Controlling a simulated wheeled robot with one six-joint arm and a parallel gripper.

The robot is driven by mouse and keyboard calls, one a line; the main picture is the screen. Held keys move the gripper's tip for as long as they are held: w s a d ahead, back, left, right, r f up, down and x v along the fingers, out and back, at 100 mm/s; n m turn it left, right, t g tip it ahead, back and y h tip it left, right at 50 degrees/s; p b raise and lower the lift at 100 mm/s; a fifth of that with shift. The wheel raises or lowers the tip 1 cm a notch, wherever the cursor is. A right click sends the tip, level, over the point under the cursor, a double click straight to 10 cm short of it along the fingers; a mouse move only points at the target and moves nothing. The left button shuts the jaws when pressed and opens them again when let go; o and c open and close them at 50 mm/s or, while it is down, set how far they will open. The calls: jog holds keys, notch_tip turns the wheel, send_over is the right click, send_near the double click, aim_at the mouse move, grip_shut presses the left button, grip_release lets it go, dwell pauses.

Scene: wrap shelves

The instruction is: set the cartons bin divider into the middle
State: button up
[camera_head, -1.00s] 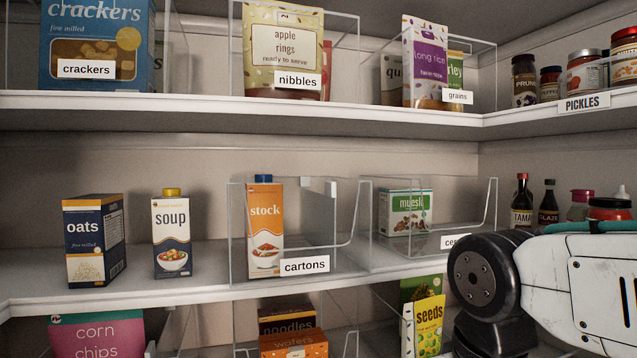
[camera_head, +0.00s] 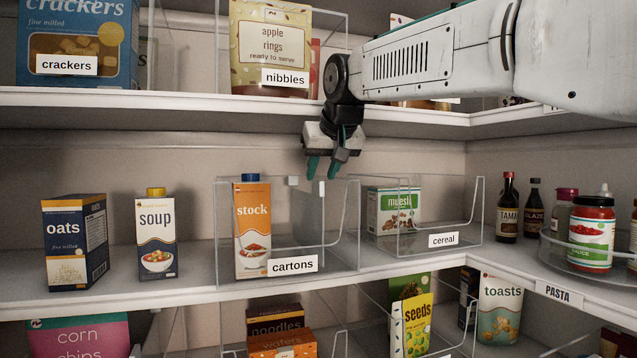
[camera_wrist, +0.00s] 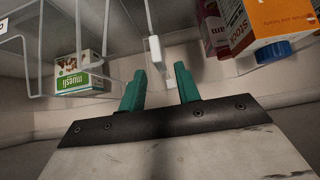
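The clear cartons bin (camera_head: 226,235) stands on the middle shelf with its "cartons" label (camera_head: 292,264) in front. An orange stock carton (camera_head: 253,225) stands in its left part. The clear divider shows as a thin upright panel with a pale top edge (camera_head: 322,190), right of the bin's middle; its lower part is hard to see. My gripper (camera_head: 324,172) points down above it, open. In the wrist view its green fingers (camera_wrist: 160,82) are apart with nothing between them; a white tab (camera_wrist: 154,49) lies just beyond the tips.
The cereal bin (camera_head: 475,215) with a muesli box (camera_head: 392,211) adjoins on the right. A soup carton (camera_head: 156,235) and an oats box (camera_head: 75,240) stand left. The upper shelf edge (camera_head: 180,104) is close to my arm. A red carton (camera_wrist: 215,30) is beside the stock carton.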

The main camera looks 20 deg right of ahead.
aim_at(319, 182)
jog(key=x, duration=0.4)
grip_shut()
